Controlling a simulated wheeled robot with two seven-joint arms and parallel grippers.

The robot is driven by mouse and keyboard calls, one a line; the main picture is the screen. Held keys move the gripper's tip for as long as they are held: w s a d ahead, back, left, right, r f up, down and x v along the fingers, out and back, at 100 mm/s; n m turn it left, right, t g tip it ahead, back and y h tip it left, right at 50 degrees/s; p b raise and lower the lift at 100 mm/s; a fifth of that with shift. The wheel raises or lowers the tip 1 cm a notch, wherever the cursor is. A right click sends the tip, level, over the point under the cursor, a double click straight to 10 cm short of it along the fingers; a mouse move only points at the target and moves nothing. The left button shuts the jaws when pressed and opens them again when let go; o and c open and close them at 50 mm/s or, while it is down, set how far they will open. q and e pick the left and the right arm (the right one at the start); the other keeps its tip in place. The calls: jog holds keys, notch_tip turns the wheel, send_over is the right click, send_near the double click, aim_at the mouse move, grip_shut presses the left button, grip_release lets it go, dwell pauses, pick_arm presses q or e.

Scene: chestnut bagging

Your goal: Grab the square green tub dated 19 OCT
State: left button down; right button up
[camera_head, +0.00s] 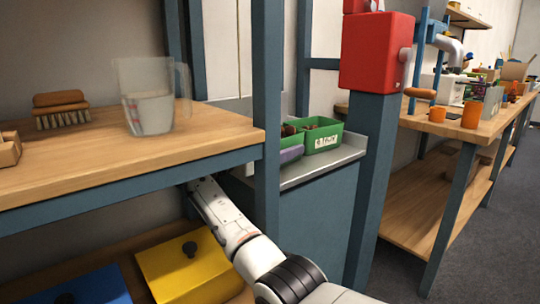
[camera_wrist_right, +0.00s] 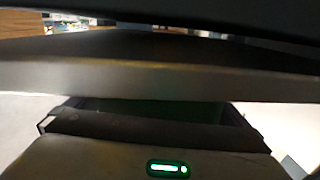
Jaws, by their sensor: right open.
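A square green tub (camera_head: 334,140) with a white label stands on the grey counter behind the blue post. Its label is too small to read surely, and dark brown pieces show inside. My left gripper is not in view.
A wooden shelf (camera_head: 100,165) holds a clear measuring jug (camera_head: 152,108) and a brush (camera_head: 60,105). A blue post (camera_head: 266,110) and a red box on a blue column (camera_head: 376,50) flank the counter (camera_head: 320,165). Yellow (camera_head: 190,268) and blue (camera_head: 90,290) lids sit below.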

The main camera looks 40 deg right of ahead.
jog(key=c, duration=1.2)
jog(key=shift+r, duration=0.15)
jog(key=shift+c, duration=0.7)
